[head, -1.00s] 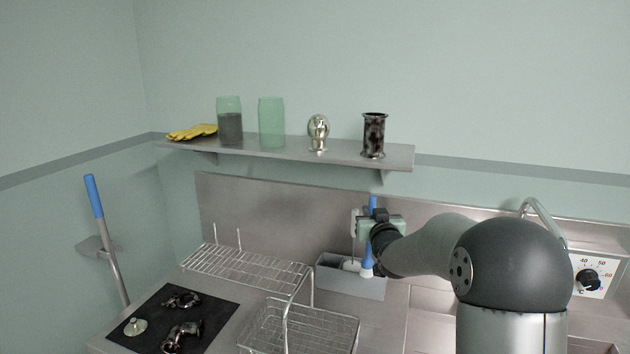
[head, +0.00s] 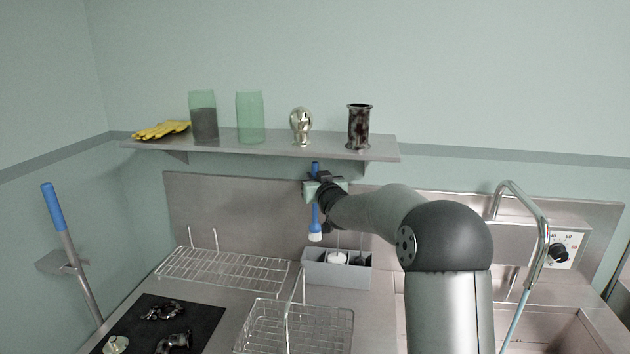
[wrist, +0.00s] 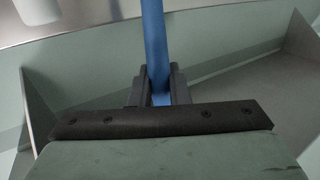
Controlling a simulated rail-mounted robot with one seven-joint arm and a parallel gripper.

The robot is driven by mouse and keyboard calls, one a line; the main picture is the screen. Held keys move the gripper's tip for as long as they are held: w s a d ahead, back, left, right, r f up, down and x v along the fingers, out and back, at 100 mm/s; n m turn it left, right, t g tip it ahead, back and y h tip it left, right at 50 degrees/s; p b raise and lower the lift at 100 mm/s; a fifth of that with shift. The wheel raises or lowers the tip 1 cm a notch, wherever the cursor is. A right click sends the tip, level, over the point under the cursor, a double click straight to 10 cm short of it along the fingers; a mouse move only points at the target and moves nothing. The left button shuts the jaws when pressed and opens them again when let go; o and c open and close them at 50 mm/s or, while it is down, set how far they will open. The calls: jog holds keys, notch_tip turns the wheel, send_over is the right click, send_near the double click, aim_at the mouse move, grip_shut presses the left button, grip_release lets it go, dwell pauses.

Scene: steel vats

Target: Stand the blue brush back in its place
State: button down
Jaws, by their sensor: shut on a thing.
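The blue brush (head: 315,213) hangs upright in the head view, blue handle up and white head down. My gripper (head: 314,189) is shut on its handle in front of the steel backsplash. In the wrist view the blue handle (wrist: 154,45) runs up from between the dark fingers (wrist: 158,88). The caddy holds a white item (head: 337,257) and a dark item (head: 362,257). Its inside is only partly visible.
A wire rack (head: 222,268) and a wire basket (head: 295,333) stand left and in front of the caddy. A wall shelf (head: 270,149) with jars, a metal bulb-shaped piece and yellow gloves overhangs the brush. A curved tap (head: 543,245) stands right.

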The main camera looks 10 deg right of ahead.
jog(key=shift+f+b, duration=0.2)
jog(key=shift+b, duration=0.15)
jog(key=b, duration=0.5)
send_over(316, 223)
jog(key=f, duration=0.4)
jog(key=shift+w+a+f, duration=0.1)
jog(key=shift+w+f, duration=0.1)
jog(key=shift+w, duration=0.1)
jog(key=shift+b, duration=0.9)
jog(key=shift+f, duration=0.1)
jog(key=shift+f+b, duration=4.45)
jog(key=shift+b, duration=0.05)
